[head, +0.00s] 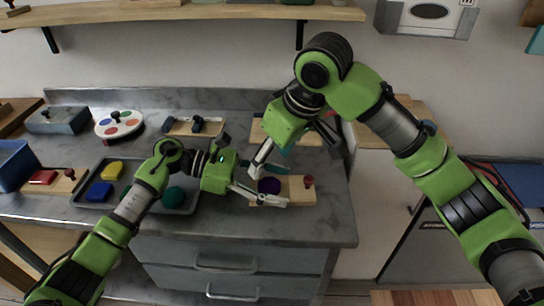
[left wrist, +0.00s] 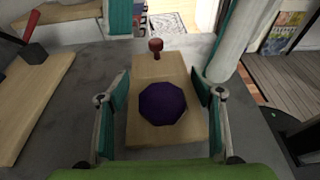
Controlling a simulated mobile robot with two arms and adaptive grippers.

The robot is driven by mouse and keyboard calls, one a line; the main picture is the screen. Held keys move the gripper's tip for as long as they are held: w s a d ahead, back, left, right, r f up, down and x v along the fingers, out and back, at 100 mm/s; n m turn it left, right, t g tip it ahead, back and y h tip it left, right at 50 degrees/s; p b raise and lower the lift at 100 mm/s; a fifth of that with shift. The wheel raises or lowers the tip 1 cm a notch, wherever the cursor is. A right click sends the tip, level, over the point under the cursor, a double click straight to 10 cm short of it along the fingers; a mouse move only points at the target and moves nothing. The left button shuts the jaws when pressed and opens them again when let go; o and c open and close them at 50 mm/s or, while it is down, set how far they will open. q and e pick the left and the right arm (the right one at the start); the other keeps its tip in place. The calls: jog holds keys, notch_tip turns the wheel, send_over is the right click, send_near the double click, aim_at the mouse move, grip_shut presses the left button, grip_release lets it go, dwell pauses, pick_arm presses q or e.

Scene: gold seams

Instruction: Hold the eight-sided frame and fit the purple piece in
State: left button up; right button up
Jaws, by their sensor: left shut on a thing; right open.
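The wooden frame board (head: 296,193) with a red knob lies at the front right of the counter. My left gripper (head: 286,185) is shut on it, one finger along each long side. In the left wrist view the eight-sided purple piece (left wrist: 163,104) lies flat at the frame's opening, in line with the board (left wrist: 160,67). I cannot tell how deep it sits. The purple piece also shows in the head view (head: 269,186). My right gripper (head: 297,163) is open and empty, its spread fingers above and behind the board.
A grey tray (head: 77,195) with yellow, blue and green pieces is at left. Behind it are a round palette (head: 120,125) and a grey box (head: 58,121). Other wooden boards (head: 178,128) lie at the back. The counter's front edge is close to the held board.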

pick_arm(q)
jog(key=o, duration=0.9)
jog(key=shift+a, duration=0.1)
